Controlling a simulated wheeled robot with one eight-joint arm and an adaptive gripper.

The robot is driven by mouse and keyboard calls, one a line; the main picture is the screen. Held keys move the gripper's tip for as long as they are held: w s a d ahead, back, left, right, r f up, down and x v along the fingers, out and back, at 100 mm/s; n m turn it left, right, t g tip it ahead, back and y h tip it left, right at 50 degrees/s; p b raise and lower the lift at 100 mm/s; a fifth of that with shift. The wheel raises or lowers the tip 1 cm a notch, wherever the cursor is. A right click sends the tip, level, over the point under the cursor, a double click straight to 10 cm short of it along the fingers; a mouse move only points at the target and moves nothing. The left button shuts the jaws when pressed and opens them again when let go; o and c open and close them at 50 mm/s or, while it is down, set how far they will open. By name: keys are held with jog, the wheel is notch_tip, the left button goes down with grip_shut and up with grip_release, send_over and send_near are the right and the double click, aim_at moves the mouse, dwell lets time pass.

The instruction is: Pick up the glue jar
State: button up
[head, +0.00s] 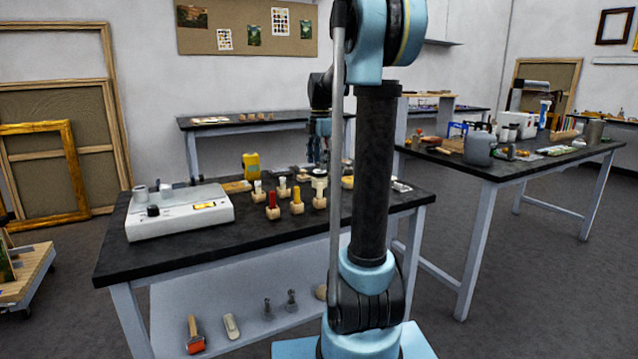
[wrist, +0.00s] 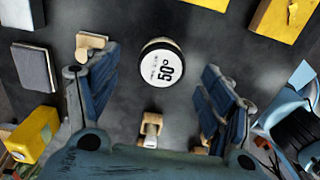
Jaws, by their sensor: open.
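A round jar with a dark rim and a white lid marked "50°" (wrist: 162,66) stands on the dark tabletop in the wrist view; I take it for the glue jar. My gripper (wrist: 155,88) is open, with its blue fingers spread to the left and right of the picture. The jar shows in the gap between them, toward the top, with nothing gripped. In the head view my gripper (head: 320,140) hangs pointing down over the back part of the near table (head: 170,252). I cannot surely pick out the jar among the small items there.
A small wooden block with a pale piece (wrist: 151,128) stands near the jar, between the fingers. Another block (wrist: 92,42) is by the left finger. A yellow container (head: 251,165), several small wooden-based pieces and a white device (head: 180,212) share the table.

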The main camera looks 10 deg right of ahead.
aim_at(320, 171)
jog(key=shift+s+a+f, duration=0.1)
jog(key=shift+s+f, duration=0.05)
jog(key=shift+f, duration=3.15)
jog(key=c, duration=1.3)
